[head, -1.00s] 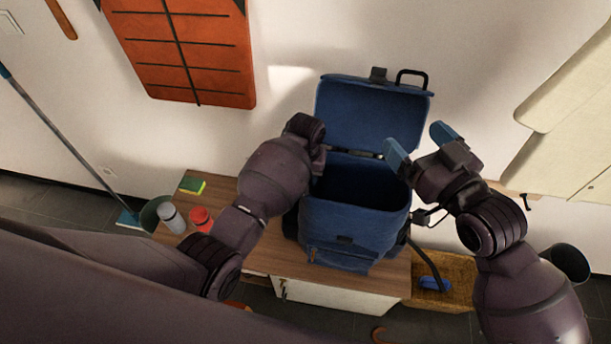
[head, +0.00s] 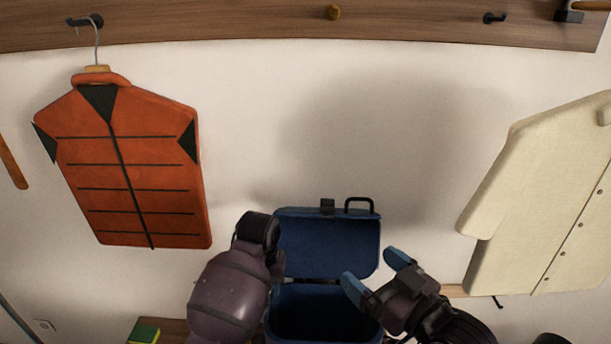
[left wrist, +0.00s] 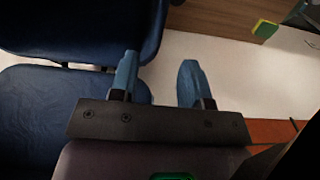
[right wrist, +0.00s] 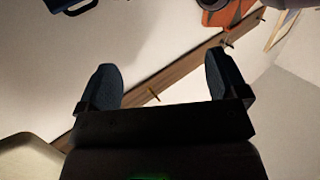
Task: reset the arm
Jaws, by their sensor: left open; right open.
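The backpack's blue surface (left wrist: 40,110) lies on the left of that view. The backpack's lid stands up against the wall.
An orange vest (head: 130,170) hangs at left from a wooden hook rail (head: 240,22). A cream coat (head: 550,200) hangs at right. A green and yellow sponge (head: 144,333) lies on the wooden table (head: 175,328). The wall between the garments is clear.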

